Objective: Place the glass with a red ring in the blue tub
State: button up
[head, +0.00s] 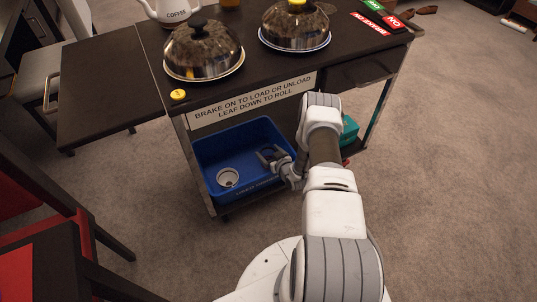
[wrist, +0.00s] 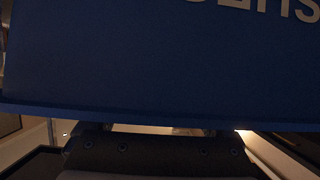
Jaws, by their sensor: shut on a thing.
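The blue tub (head: 212,150) stands on the lower shelf of a dark cart. My gripper (head: 268,156) is over the tub's right part, near its front wall. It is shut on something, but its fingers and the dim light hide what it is. No glass with a red ring can be clearly made out. In the wrist view, the tub's blue wall (wrist: 150,70) with pale letters fills the top. My gripper (wrist: 140,130) shows below its edge, with a small pale patch between the fingers.
A small white cup (head: 228,177) is in the tub's left part. A teal object (head: 350,129) is right of my arm.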

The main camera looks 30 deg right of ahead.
jog(key=shift+f, duration=0.45)
jog(key=o, duration=1.3)
jog(key=shift+r, duration=0.6)
jog(key=p+v, duration=0.5)
jog(key=v, duration=0.7)
